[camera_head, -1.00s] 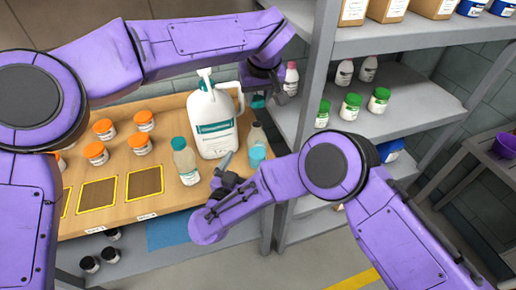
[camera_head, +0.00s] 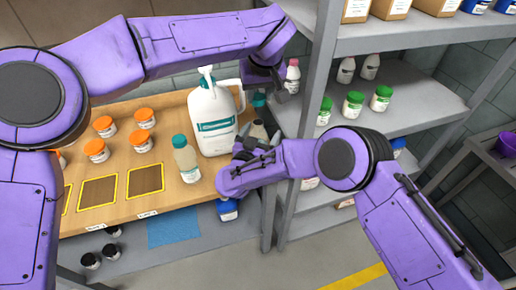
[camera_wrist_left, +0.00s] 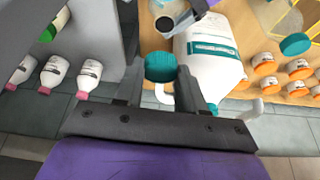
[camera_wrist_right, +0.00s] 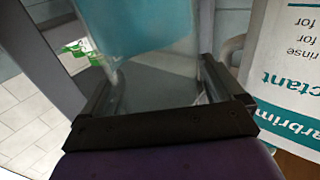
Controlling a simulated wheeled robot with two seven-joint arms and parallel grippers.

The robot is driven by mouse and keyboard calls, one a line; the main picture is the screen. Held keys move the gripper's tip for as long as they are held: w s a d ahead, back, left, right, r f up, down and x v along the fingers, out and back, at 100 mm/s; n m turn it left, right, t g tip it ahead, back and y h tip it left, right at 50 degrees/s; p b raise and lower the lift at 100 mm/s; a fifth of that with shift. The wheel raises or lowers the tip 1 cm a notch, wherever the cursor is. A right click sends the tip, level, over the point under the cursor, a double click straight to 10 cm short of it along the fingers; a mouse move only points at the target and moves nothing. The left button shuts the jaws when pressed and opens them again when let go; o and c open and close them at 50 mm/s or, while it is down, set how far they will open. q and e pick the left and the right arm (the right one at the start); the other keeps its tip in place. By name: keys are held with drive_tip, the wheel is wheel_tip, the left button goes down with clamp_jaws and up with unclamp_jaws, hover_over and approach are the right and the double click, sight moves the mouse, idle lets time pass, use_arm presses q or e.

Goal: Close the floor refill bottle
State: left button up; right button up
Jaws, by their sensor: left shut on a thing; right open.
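The refill bottle (camera_head: 258,130) is clear with blue liquid and stands on the wooden table, partly hidden by my right gripper. In the left wrist view its uncapped dark mouth (camera_wrist_left: 164,24) shows. My left gripper (camera_head: 262,95) is shut on a teal cap (camera_head: 259,100), held apart from the bottle. The cap sits between the fingertips in the left wrist view (camera_wrist_left: 160,67). My right gripper (camera_head: 257,143) is open at the bottle. In the right wrist view the bottle (camera_wrist_right: 150,60) fills the space between the fingers; contact cannot be told.
A large white pump jug (camera_head: 212,120) stands just left of the bottle. A teal-capped bottle (camera_head: 186,160) is nearer the front. Orange-lidded jars (camera_head: 141,141) stand on the left. A grey shelf (camera_head: 400,98) with green-capped bottles is close on the right.

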use_arm(q)
drive_tip(key=shift+s, duration=0.1)
use_arm(e)
drive_tip(key=shift+c, duration=0.2)
drive_tip(key=c, duration=1.5)
use_arm(q)
hover_over(258, 122)
drive_tip(key=shift+s+d+f, duration=0.1)
drive_tip(key=shift+s+f, duration=0.15)
drive_tip(key=shift+f, duration=1)
drive_tip(key=shift+s+d+f, duration=0.1)
drive_tip(key=shift+s+f, duration=0.1)
drive_tip(key=shift+f, duration=1.05)
drive_tip(key=shift+f, duration=0.85)
drive_tip(key=shift+f, duration=0.55)
